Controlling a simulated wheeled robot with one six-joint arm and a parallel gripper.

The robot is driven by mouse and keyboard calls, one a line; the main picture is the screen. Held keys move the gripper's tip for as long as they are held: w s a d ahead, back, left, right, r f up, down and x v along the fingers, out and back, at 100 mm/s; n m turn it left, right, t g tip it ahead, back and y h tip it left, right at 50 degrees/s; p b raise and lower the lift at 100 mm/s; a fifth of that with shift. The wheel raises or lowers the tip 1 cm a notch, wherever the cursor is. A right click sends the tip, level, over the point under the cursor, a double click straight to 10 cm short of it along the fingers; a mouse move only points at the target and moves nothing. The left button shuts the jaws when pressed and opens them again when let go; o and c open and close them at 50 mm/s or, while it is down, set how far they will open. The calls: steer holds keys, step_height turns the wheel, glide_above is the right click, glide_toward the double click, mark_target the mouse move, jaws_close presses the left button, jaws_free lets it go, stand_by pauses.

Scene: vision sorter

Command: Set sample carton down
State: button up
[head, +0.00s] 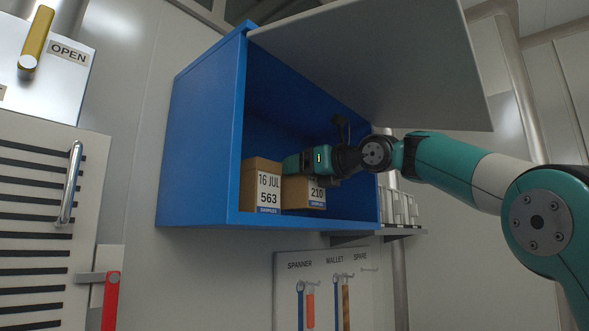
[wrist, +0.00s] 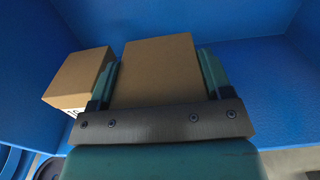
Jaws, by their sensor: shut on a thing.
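The sample carton (head: 303,193) is a brown box with a white label reading 210. It is inside the blue cabinet (head: 203,140), low near the cabinet floor; I cannot tell if it touches the floor. My gripper (head: 308,162) is shut on it from above and partly hides its top and label. In the wrist view the carton (wrist: 155,70) lies between the two fingers of my gripper (wrist: 158,80). A second brown carton (head: 261,187), labelled 16 JUL 563, stands just left of it; it also shows in the wrist view (wrist: 80,78).
The cabinet's grey lid (head: 390,60) is raised above my arm. Free floor lies right of the held carton. A shelf (head: 375,234) with white containers (head: 400,208) is right of the cabinet. A tool board (head: 320,270) hangs below.

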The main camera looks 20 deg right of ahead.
steer(key=shift+w+r+p, duration=0.15)
steer(key=shift+w+p, duration=0.35)
steer(key=shift+w, duration=0.75)
steer(key=w+p, duration=0.1)
steer(key=w+f+p, duration=0.1)
steer(key=w+p, duration=0.1)
steer(key=shift+w+f, duration=0.3)
steer(key=shift+w, duration=0.1)
steer(key=shift+f, duration=0.1)
steer(key=shift+f+b, duration=0.15)
steer(key=shift+b, duration=0.2)
steer(key=o, duration=1.2)
